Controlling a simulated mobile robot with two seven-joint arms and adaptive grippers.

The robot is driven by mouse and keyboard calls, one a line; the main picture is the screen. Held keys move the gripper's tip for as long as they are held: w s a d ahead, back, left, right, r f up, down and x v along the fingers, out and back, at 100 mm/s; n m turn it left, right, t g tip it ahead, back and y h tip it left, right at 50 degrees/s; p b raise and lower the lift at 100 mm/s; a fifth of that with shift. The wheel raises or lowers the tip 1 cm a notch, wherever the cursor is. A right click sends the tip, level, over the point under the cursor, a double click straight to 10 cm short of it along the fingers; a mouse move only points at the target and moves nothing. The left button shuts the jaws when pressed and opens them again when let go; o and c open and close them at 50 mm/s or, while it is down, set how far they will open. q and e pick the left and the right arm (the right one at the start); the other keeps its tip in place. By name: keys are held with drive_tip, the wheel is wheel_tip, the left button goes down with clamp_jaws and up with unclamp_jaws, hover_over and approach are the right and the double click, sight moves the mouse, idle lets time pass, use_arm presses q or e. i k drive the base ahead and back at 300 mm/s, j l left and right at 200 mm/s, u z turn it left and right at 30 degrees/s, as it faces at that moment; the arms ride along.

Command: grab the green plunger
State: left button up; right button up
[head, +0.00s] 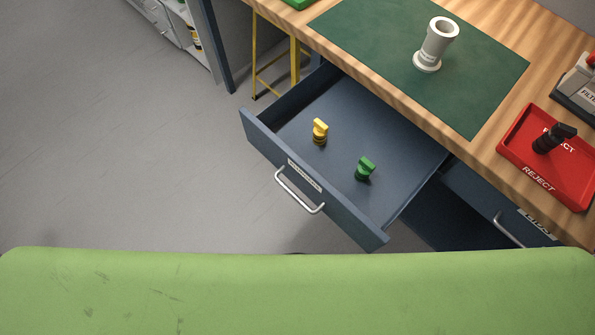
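The green plunger (365,169) stands in the open drawer (406,165), right of the drawer's middle. A yellow plunger (320,131) stands in the same drawer, further back and to the left, apart from the green one. Neither of my grippers shows in the head view.
The drawer juts out from under a wooden workbench (491,46), its handle (299,191) facing the floor. On the bench are a green mat (370,30) with a white tube (437,45), and a red reject tray (516,150) holding a black plunger (553,139). Floor at left is clear.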

sight(364, 169)
drive_tip(key=z, duration=0.75)
drive_tip(key=k+j+z, duration=0.1)
drive_tip(key=j+z, duration=0.2)
